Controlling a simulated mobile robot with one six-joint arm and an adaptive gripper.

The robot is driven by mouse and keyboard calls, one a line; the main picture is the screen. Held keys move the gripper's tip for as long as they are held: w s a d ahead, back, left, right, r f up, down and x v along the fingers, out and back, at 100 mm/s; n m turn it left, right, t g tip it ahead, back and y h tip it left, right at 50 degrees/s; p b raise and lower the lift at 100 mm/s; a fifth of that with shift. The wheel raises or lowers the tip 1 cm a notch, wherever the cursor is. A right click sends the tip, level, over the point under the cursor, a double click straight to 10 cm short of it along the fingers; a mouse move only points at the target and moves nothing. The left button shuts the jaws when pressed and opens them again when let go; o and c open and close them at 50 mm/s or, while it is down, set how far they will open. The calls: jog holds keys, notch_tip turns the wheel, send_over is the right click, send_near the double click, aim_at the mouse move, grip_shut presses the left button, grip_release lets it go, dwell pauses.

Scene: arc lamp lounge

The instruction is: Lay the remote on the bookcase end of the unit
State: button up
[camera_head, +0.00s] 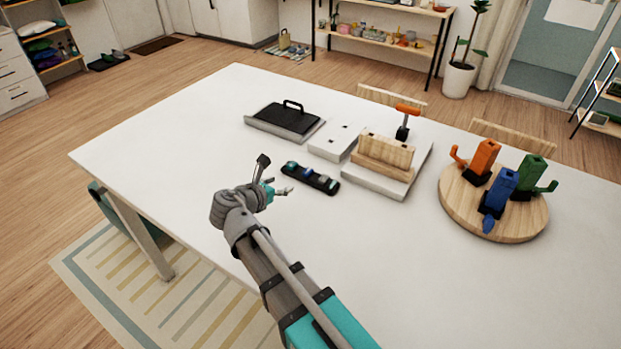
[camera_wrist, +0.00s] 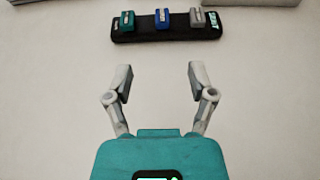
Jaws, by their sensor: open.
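My gripper (camera_head: 278,187) is over the white table, its two fingers spread apart and empty. The wrist view shows the same open gripper (camera_wrist: 159,78) with bare table between the fingertips. Beyond the fingertips lies a black strip (camera_head: 318,182) carrying small teal, blue and grey blocks; it also shows in the wrist view (camera_wrist: 180,33), apart from the fingers. I cannot make out a remote in either view. No unit with a clear bookcase end can be told; a low open shelf (camera_head: 345,8) stands across the room.
The table's left part is clear.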

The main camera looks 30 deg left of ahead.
aim_at(306, 173)
jog(key=b+x, duration=0.2)
jog(key=x, duration=0.5)
jog(key=shift+w+f+b, duration=0.1)
jog(key=shift+w+b, duration=0.15)
jog(key=shift+b, duration=0.05)
jog(key=shift+b+x, duration=0.95)
jog(key=shift+x, duration=1.65)
jog(key=shift+d, duration=0.15)
grip_shut()
